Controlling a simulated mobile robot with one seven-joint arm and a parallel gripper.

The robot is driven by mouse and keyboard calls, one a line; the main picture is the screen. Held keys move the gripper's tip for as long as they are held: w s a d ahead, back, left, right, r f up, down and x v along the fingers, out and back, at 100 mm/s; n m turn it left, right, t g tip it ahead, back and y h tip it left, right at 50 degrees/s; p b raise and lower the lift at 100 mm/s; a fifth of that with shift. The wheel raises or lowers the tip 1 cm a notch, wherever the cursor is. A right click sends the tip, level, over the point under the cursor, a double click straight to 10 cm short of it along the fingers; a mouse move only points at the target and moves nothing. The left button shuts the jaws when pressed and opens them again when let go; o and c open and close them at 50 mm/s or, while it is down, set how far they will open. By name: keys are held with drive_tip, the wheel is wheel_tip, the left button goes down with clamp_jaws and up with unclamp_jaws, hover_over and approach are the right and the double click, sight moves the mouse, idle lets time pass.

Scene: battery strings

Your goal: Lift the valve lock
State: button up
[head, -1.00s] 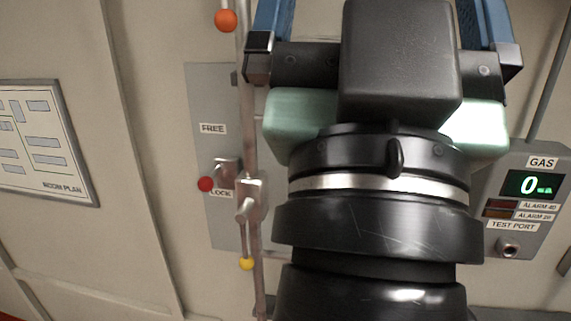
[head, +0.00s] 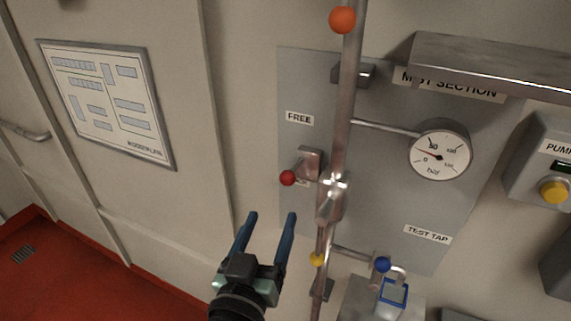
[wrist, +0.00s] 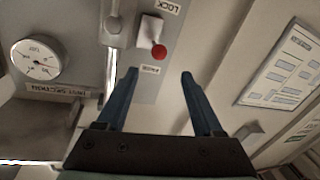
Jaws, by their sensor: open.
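The valve lock is a small grey metal lever (head: 308,163) with a red knob (head: 288,178) on the grey wall panel. It sits below the FREE label, and its knob end is beside a mostly covered label. In the upside-down wrist view, the red knob (wrist: 160,52) is just beyond my fingertips, between the LOCK and FREE labels. My gripper (head: 272,214) is open and empty, its blue fingers pointing up below the knob in the head view. The fingers (wrist: 158,72) are apart, with nothing between them, and do not appear to touch the lever.
A vertical pipe (head: 345,110) with a valve body (head: 331,198) runs right beside the lever. An orange ball (head: 342,19), a yellow knob (head: 317,259), a blue knob (head: 382,264) and a pressure gauge (head: 440,155) are nearby.

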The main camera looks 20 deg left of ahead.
sight(285, 182)
drive_tip(key=w+p, duration=0.1)
drive_tip(key=w, duration=0.2)
drive_tip(key=w+a+p, duration=0.1)
drive_tip(key=w+p, duration=0.1)
drive_tip(key=w, duration=0.2)
drive_tip(key=w+p, duration=0.1)
drive_tip(key=w, duration=0.3)
drive_tip(key=shift+a+r, duration=0.2)
drive_tip(key=shift+a, duration=0.15)
drive_tip(key=shift+w+a+f+p, duration=0.15)
drive_tip(key=shift+w+p, duration=0.15)
drive_tip(key=shift+w, duration=0.4)
clamp_jaws()
idle(0.4)
